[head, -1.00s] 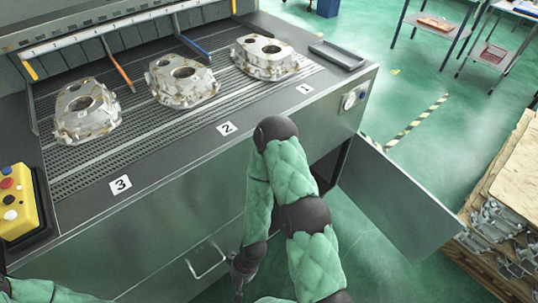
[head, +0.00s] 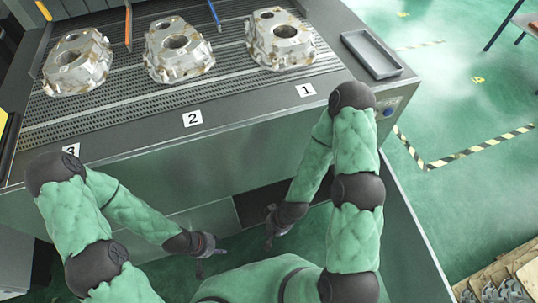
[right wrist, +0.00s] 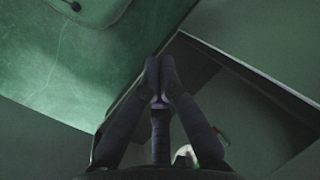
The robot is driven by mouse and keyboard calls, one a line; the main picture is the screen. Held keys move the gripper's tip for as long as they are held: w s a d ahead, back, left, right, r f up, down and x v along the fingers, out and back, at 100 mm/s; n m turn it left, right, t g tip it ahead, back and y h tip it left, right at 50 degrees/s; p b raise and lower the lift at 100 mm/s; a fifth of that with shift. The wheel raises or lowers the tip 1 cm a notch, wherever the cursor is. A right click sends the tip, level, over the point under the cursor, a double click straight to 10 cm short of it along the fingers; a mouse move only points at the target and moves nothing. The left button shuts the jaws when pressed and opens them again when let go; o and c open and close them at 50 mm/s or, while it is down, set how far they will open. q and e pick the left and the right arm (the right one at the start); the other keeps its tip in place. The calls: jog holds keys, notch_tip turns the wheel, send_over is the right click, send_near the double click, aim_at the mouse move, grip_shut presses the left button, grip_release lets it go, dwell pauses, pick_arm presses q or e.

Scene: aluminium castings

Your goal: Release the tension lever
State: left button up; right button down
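I cannot make out the tension lever in either view. My right gripper (head: 268,243) hangs low in front of the machine, by the dark opening in its front (head: 262,200). In the right wrist view its two fingers (right wrist: 159,68) come together at the tips with nothing seen between them.
Three castings (head: 78,62) (head: 178,50) (head: 280,40) stand on the machine's grated top (head: 120,98), behind number labels. An empty grey tray (head: 371,53) lies at the right. An open door panel (head: 408,245) stands right of my right arm.

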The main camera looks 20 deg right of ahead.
jog(key=w+d+f+m+t+b, duration=0.1)
jog(key=w+d+f+m+t, duration=0.2)
jog(key=w, duration=0.5)
jog(key=w+d+f+m+t, duration=0.1)
jog(key=w+d+f+t, duration=0.1)
jog(key=w+f, duration=0.5)
jog(key=w+d+f+m+t+b, duration=0.1)
jog(key=w+d+f+m+t, duration=0.15)
jog(key=w, duration=0.65)
jog(key=w+d+f+m+t+b, duration=0.1)
jog(key=w+d+f+m+t, duration=0.1)
jog(key=w+d+m+t, duration=0.1)
jog(key=w+d+f+m+t+y+b, duration=0.1)
jog(key=w+d+f+m+t, duration=0.1)
jog(key=w+d+t, duration=0.3)
jog(key=shift+d+m+t, duration=0.45)
jog(key=shift+d+t, duration=0.3)
jog(key=shift+d, duration=0.15)
jog(key=shift+w, duration=0.2)
